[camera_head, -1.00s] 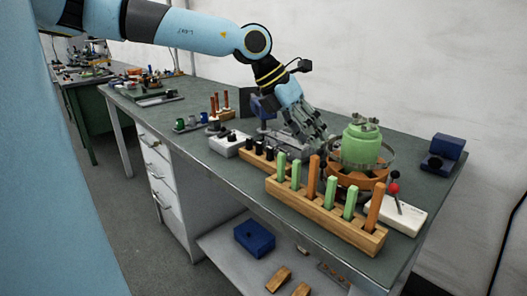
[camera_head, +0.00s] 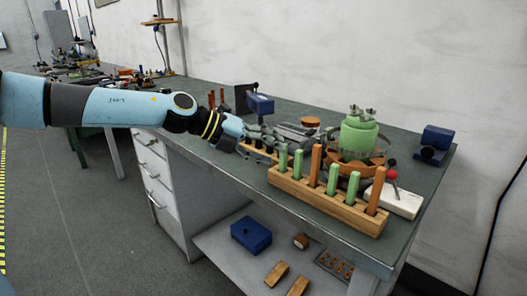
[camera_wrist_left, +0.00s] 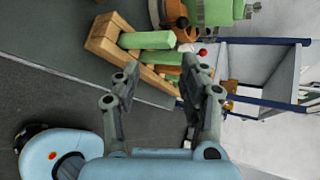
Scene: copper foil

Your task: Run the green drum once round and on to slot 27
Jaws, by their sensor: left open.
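The green drum (camera_head: 359,136) stands on an orange-brown round base (camera_head: 338,160) with a metal ring around it, at the right of the bench. It also shows cut off at the top of the left wrist view (camera_wrist_left: 218,10). My left gripper (camera_head: 262,134) is left of the drum, apart from it, behind the wooden rack. In the left wrist view its two fingers (camera_wrist_left: 158,85) are spread with nothing between them. Slot numbers on the drum cannot be read. My right gripper is not in view.
A wooden rack (camera_head: 328,205) with green and orange sticks stands at the bench's front edge. A white box with a red-knobbed lever (camera_head: 402,201) is right of it. A blue box (camera_head: 251,235) sits on the lower shelf.

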